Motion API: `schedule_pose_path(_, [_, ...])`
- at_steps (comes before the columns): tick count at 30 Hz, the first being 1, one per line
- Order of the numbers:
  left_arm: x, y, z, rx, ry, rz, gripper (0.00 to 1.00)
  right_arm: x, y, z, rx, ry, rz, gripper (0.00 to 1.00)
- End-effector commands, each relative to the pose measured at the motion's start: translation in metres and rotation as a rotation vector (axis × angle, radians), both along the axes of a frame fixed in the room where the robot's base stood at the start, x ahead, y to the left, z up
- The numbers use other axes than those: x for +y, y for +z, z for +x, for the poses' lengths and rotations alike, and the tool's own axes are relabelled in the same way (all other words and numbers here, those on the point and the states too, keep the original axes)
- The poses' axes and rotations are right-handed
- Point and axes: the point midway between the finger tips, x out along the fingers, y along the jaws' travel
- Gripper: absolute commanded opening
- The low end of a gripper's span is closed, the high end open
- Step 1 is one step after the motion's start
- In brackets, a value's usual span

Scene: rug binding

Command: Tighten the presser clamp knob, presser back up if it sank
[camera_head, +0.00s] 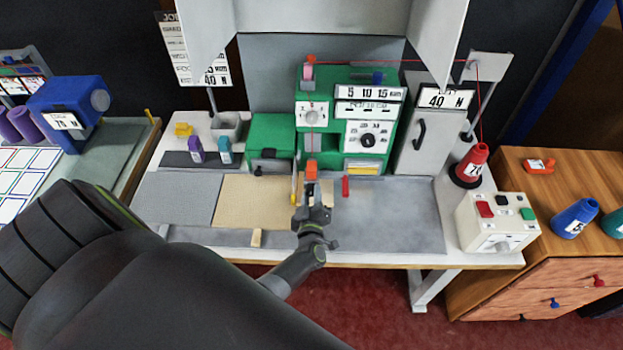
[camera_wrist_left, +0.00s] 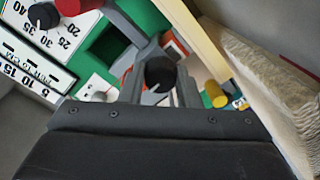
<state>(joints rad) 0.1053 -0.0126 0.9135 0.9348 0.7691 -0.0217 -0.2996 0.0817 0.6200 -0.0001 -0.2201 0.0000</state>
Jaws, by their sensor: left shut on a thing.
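My left gripper (camera_head: 311,205) reaches in from the front to the green binding machine (camera_head: 270,135). In the left wrist view its two dark fingers (camera_wrist_left: 161,88) are shut on a black knob (camera_wrist_left: 159,72) with a pale pointer mark. I take this as the presser clamp knob. In the head view the gripper hides the knob. An orange-red block (camera_head: 311,171) shows just beyond the fingertips, under a grey post on the machine's front. Whether the presser sits up or has sunk cannot be told. My right gripper is not in view.
A red cone (camera_head: 471,165) and a white button box (camera_head: 496,222) are at the right. The grey bench top (camera_head: 400,220) is clear.

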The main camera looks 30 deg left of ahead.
Motion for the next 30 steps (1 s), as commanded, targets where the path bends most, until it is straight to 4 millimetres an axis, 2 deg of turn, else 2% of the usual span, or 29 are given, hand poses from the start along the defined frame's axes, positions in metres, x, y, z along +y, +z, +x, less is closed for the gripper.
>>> schedule_pose_path(7, [0.0001,0.0005,0.0004,0.035,0.000,0.059,0.07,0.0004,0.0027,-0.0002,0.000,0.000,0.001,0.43])
schedule_pose_path(22, [0.0002,0.0001,0.0003,0.043,-0.001,0.072,0.07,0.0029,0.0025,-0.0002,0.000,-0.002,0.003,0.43])
schedule_pose_path(23, [0.0002,0.0001,0.0003,0.043,-0.001,0.072,0.34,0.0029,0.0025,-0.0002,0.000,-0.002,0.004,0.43])
schedule_pose_path(27, [0.0002,0.0001,0.0002,0.043,-0.001,0.071,0.52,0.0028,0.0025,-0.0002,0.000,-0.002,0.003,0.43])
schedule_pose_path(30, [0.0002,0.0000,0.0001,0.043,0.000,0.071,0.52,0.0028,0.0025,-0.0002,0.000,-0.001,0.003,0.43])
